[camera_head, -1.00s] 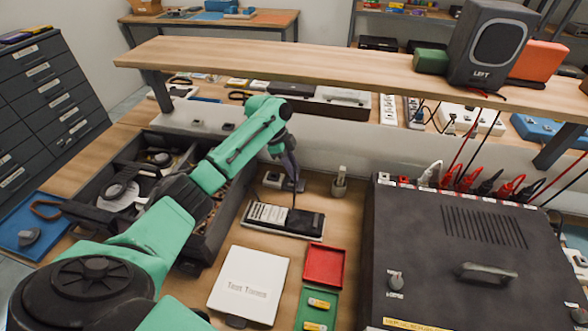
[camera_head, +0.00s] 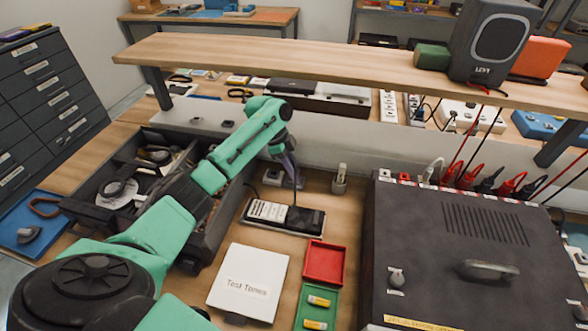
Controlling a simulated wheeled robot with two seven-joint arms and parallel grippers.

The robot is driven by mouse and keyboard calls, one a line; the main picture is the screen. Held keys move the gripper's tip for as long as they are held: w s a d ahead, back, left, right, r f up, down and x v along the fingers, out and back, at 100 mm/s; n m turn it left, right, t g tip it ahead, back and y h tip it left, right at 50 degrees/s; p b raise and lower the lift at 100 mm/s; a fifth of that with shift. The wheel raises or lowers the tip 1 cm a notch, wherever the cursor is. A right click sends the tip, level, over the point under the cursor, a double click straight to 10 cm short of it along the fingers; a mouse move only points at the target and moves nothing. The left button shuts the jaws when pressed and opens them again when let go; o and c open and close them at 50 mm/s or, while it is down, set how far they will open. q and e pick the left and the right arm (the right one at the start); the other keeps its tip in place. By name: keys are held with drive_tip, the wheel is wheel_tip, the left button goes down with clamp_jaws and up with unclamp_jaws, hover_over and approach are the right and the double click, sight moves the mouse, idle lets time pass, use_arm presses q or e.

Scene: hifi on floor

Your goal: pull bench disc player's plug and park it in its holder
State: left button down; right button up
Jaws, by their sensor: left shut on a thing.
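My left gripper (camera_head: 291,176) points down behind a flat black-and-white unit (camera_head: 285,217) on the bench. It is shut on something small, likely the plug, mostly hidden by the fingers. A thin dark line, like a cord, runs down from it toward the unit. A small grey socket-like block (camera_head: 272,177) is just left of the fingertips; I cannot tell whether the held thing touches it. A small upright holder-like piece (camera_head: 340,181) stands to the right, apart from the gripper. I cannot tell for sure which unit is the disc player. My right gripper is not in view.
A large dark case (camera_head: 470,255) with red and black leads fills the right. A dark bin (camera_head: 205,245) lies under my left arm. A white "Test Tones" booklet (camera_head: 248,281), a red tray (camera_head: 324,262) and a green tray (camera_head: 317,309) lie in front. A wooden shelf (camera_head: 330,68) spans above.

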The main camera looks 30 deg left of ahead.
use_arm(q)
drive_tip(key=shift+f, duration=0.1)
idle(0.3)
drive_tip(key=c, duration=0.7)
unclamp_jaws()
drive_tip(key=shift+o, duration=0.2)
drive_tip(key=d+p+v, duration=0.1)
drive_tip(key=p+v, duration=0.3)
drive_tip(key=v, duration=1.5)
drive_tip(key=shift+w+d+r, duration=0.2)
drive_tip(key=shift+d+r, duration=0.1)
drive_tip(key=shift+r, duration=0.2)
